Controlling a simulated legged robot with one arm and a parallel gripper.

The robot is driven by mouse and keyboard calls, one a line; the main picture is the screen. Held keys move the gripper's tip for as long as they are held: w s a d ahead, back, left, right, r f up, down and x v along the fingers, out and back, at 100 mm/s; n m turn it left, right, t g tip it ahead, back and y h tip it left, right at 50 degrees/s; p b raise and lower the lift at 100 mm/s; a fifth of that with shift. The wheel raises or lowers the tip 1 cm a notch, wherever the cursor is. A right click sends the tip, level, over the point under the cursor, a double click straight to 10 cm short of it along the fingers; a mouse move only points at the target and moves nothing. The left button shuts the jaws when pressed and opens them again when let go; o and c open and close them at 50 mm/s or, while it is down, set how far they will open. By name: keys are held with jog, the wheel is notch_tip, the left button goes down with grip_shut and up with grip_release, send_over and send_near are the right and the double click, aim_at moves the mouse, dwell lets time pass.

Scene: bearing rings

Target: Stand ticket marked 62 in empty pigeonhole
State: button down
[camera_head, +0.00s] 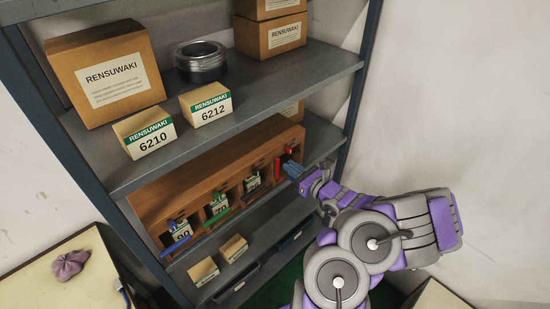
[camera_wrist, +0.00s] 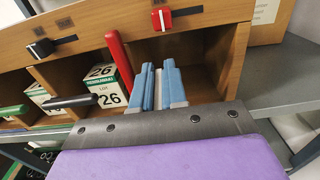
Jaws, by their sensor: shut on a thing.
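My gripper (camera_wrist: 161,72) points into the rightmost pigeonhole (camera_wrist: 205,85) of a wooden rack (camera_head: 205,165). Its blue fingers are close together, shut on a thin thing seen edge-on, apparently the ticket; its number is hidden. In the head view my gripper (camera_head: 290,167) is at the rack's right end. I see no box in that pigeonhole. A red bar (camera_wrist: 118,58) stands tilted at its left side, just left of my fingers, and a red knob (camera_wrist: 161,19) is above it. The neighbouring pigeonhole holds a white-and-green item marked 26 (camera_wrist: 105,78).
Other pigeonholes hold marked items behind a black bar (camera_wrist: 82,103), a green bar (camera_wrist: 14,111) and a blue bar (camera_head: 176,246). Boxes marked 6210 (camera_head: 146,134) and 6212 (camera_head: 207,104) stand on the shelf above. Small cartons (camera_head: 203,271) lie below the rack.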

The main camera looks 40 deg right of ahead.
jog(key=w+b, duration=0.1)
jog(key=w, duration=0.3)
jog(key=w+d+b, duration=0.1)
jog(key=w, duration=0.3)
jog(key=w+d+f, duration=0.1)
jog(key=w, duration=0.3)
jog(key=shift+d+b, duration=0.2)
jog(key=shift+b, duration=0.2)
jog(key=shift+a+f+b, duration=0.2)
jog(key=shift+f+b, duration=0.4)
jog(key=shift+f, duration=1.2)
jog(key=shift+r, duration=0.1)
jog(key=c, duration=1.2)
grip_release()
jog(key=shift+o, duration=0.2)
jog(key=s+d+p, duration=0.1)
jog(key=s+p, duration=0.2)
jog(key=s, duration=0.9)
